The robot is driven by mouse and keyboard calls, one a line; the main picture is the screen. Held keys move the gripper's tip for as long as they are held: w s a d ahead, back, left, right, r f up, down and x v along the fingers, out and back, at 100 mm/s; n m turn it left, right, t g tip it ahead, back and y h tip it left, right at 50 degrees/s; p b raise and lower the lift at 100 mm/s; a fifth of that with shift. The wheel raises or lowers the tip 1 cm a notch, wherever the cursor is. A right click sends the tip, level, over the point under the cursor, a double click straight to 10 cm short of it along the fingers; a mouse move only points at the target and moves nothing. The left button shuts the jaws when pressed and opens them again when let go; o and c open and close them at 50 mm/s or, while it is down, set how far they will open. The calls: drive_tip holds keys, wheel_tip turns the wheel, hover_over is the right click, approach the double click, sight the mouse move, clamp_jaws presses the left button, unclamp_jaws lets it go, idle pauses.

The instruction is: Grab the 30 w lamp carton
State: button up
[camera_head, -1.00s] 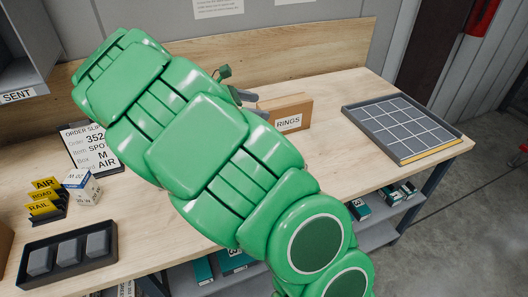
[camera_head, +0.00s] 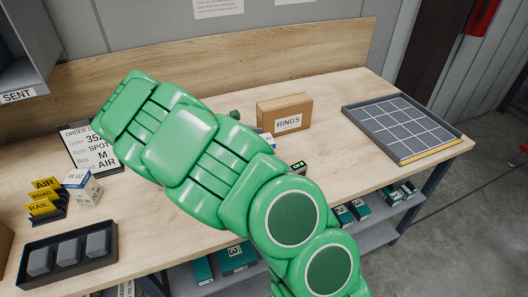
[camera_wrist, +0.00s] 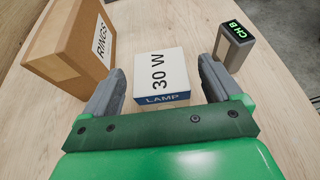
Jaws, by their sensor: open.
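The 30 W lamp carton (camera_wrist: 162,74) is a small white box with a blue lower band reading LAMP. In the wrist view it stands on the table just beyond my gripper (camera_wrist: 160,92), roughly centred between the two grey fingers. The fingers are open, apart from the carton on both sides, and hold nothing. In the head view my green arm hides the gripper and nearly all of the carton.
A brown RINGS box (camera_head: 284,117) stands close to the carton's left in the wrist view. A small dark device with a green CH B display (camera_wrist: 235,40) stands to its right. A gridded tray (camera_head: 403,127) lies at the table's right end.

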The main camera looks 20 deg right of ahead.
sight(269, 141)
drive_tip(key=shift+x, duration=1.8)
drive_tip(key=c, duration=1.1)
